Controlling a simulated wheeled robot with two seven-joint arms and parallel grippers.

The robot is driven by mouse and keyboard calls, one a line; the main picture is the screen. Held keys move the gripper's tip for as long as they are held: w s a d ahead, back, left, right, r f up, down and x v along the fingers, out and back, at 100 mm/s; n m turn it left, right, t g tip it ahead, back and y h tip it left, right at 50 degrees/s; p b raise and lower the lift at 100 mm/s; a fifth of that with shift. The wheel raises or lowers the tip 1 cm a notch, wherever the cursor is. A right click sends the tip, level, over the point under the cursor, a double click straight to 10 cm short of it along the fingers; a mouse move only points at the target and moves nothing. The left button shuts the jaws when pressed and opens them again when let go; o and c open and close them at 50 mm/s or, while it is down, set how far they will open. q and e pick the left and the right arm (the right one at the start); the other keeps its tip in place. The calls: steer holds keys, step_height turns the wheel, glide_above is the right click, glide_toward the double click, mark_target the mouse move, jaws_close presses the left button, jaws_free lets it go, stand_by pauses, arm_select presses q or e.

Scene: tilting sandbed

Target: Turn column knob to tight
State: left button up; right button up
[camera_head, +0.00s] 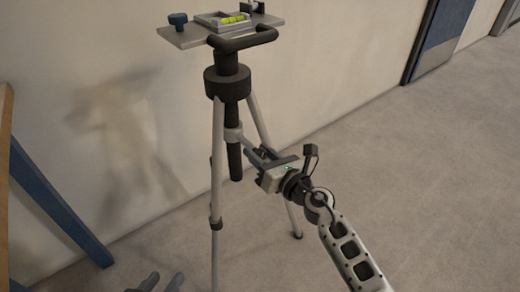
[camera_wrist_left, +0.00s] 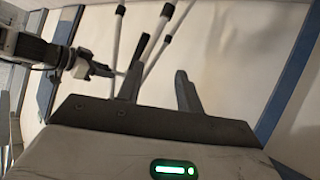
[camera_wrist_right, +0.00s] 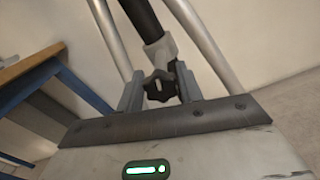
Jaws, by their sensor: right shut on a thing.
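A tripod with grey legs (camera_head: 217,180) and a black centre column (camera_head: 235,150) stands near the wall. The dark, lobed column knob (camera_wrist_right: 160,86) sits on a grey collar (camera_wrist_right: 159,52) beside the column in the right wrist view. My right gripper (camera_wrist_right: 160,80) is shut on this knob, with one finger on each side. In the head view, my right gripper (camera_head: 264,153) reaches the column from the right and mostly hides the knob. My left gripper (camera_head: 162,282) is open and empty at the bottom edge, apart from the tripod. Its spread fingers also show in the left wrist view (camera_wrist_left: 158,82).
A blue-legged table (camera_head: 55,205) stands at left. The floor at right is clear.

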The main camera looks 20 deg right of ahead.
steer(key=m+p, duration=0.1)
steer(key=m, duration=0.1)
steer(key=shift+m, duration=0.4)
steer(key=m+p, duration=0.1)
steer(key=m, duration=0.2)
steer(key=shift+d+m, duration=0.1)
steer(key=shift+m, duration=0.2)
steer(key=m+p, duration=0.1)
steer(key=m, duration=0.1)
steer(key=shift+m, duration=0.4)
steer(key=m+p, duration=0.1)
steer(key=m, duration=0.1)
steer(key=shift+f+m, duration=0.15)
steer(key=shift+m, duration=0.15)
steer(key=m+p, duration=0.1)
steer(key=m, duration=0.1)
steer(key=shift+m, duration=0.9)
steer(key=shift+f+m+p, duration=0.15)
steer(key=shift+m+p, duration=0.3)
steer(key=shift+m, duration=0.05)
arm_select(q)
steer(key=shift+n+g+y, duration=0.3)
steer(key=shift+y, duration=0.3)
steer(key=r, duration=0.1)
steer(key=a+r, duration=0.2)
steer(key=shift+s+a+r, duration=0.1)
steer(key=shift+s+r, duration=0.2)
steer(key=shift+s, duration=0.1)
steer(key=shift+s+f, duration=0.1)
